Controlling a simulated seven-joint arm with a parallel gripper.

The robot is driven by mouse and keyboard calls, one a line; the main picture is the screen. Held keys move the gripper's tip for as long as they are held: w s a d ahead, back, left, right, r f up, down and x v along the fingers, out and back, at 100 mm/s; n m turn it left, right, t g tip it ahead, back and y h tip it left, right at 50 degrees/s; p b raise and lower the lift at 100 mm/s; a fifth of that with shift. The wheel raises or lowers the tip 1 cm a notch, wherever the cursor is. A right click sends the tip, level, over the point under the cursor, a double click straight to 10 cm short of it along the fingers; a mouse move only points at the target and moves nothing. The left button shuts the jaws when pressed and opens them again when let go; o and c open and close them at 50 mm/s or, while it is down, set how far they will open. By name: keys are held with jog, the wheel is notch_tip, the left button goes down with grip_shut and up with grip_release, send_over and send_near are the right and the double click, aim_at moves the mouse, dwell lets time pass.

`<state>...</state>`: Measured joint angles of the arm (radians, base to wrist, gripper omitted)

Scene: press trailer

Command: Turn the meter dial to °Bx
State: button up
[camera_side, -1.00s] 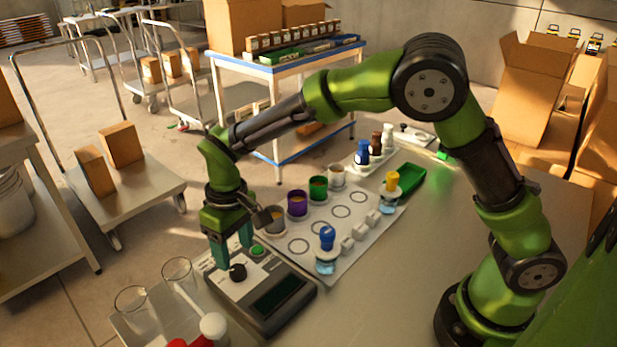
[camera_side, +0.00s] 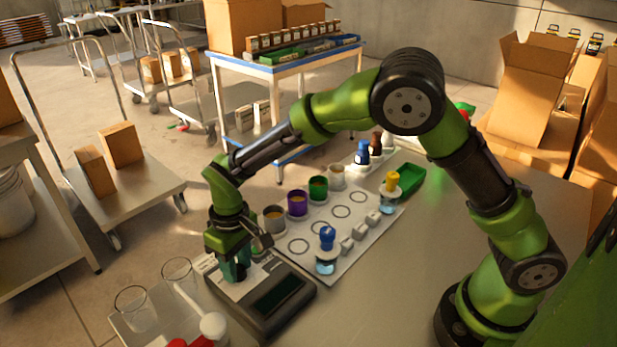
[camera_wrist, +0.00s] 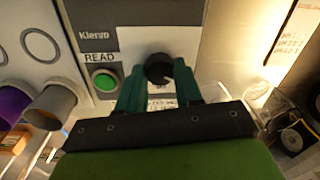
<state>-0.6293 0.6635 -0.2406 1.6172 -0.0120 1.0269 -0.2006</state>
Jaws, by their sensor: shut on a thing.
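The meter (camera_side: 262,292) is a grey box with a dark display at the front left of the table. Its black dial (camera_wrist: 158,70) shows in the wrist view, between the tips of my gripper (camera_wrist: 160,82). My gripper is shut on the dial, with a green finger on each side. In the side view my gripper (camera_side: 236,268) is down on the meter's top and hides the dial. The labels around the dial are mostly covered or too small to read, so I cannot tell its setting. A green button (camera_wrist: 105,82) under the word READ sits left of the dial.
Glass beakers (camera_side: 132,305) stand left of the meter, beside a white-handled item (camera_side: 212,326). A white mat (camera_side: 335,225) behind the meter holds coloured cups, white cubes and blue- and yellow-topped bottles.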

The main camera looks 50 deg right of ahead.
aim_at(243, 269)
jog(key=shift+m, duration=0.4)
jog(key=shift+c, duration=0.4)
jog(key=m, duration=0.4)
jog(key=shift+r+m, duration=0.1)
jog(key=shift+m, duration=0.3)
jog(key=m, duration=0.5)
jog(key=shift+m+t, duration=0.3)
jog(key=shift+m, duration=0.4)
jog(key=o, duration=1)
jog(key=shift+s, duration=0.1)
jog(key=shift+o, duration=0.2)
notch_tip(243, 269, up, 17)
jog(key=shift+s+d, duration=0.3)
jog(key=shift+s, duration=0.05)
